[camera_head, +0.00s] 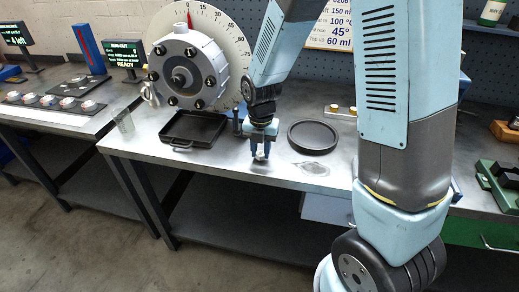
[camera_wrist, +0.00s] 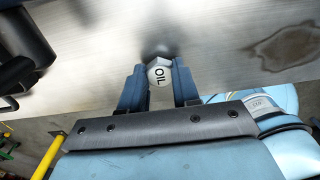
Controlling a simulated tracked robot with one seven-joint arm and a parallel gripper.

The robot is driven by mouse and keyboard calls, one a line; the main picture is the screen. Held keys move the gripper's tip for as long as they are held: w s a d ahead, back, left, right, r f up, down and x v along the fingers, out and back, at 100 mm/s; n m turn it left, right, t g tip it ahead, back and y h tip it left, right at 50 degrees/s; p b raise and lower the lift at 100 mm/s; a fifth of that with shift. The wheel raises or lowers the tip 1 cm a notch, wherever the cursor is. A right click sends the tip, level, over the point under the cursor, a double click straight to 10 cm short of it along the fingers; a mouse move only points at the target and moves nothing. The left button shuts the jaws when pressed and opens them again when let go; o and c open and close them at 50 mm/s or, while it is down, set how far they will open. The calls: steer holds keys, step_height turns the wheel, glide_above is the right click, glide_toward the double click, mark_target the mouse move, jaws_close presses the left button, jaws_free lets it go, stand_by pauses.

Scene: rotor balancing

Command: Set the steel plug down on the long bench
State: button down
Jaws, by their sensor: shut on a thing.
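The steel plug (camera_wrist: 159,74), a pale metal piece marked "OIL", sits between the two blue fingertips in the wrist view. My gripper (camera_wrist: 159,82) is shut on it. In the head view my gripper (camera_head: 262,143) points down over the front part of the long bench (camera_head: 225,167), and the plug shows small and bright below the fingers (camera_head: 261,156). A dark shadow lies on the bench beside the plug in the wrist view. I cannot tell whether the plug touches the bench top.
A black rectangular tray (camera_head: 193,143) lies left of my gripper, in front of the large rotor housing (camera_head: 185,72). A round black dish (camera_head: 312,137) lies to the right. A dark wet stain (camera_head: 312,168) marks the bench near the front edge. A clear glass (camera_head: 125,123) stands at the left end.

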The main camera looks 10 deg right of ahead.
mark_target(261, 153)
steer(key=shift+f, duration=0.25)
steer(key=c, duration=0.8)
jaws_free()
steer(key=shift+r, duration=0.1)
step_height(261, 153, up, 12)
steer(key=s+d+r+m+t, duration=0.2)
steer(key=s+d+r+m, duration=0.3)
steer(key=m, duration=0.5)
steer(key=s+d+r+m+t, duration=0.1)
steer(key=s+d+r+m, duration=0.4)
steer(key=m, duration=0.6)
steer(key=s+d+r+m+t, duration=0.2)
steer(key=s+d+r+m, duration=0.3)
steer(key=m, duration=0.6)
steer(key=shift+s+d+r+t, duration=0.15)
steer(key=shift+s+d+r, duration=0.05)
steer(key=shift+s, duration=0.35)
steer(key=shift+s+d+r+t, duration=0.15)
steer(key=shift+s+d, duration=0.05)
steer(key=shift+s, duration=0.35)
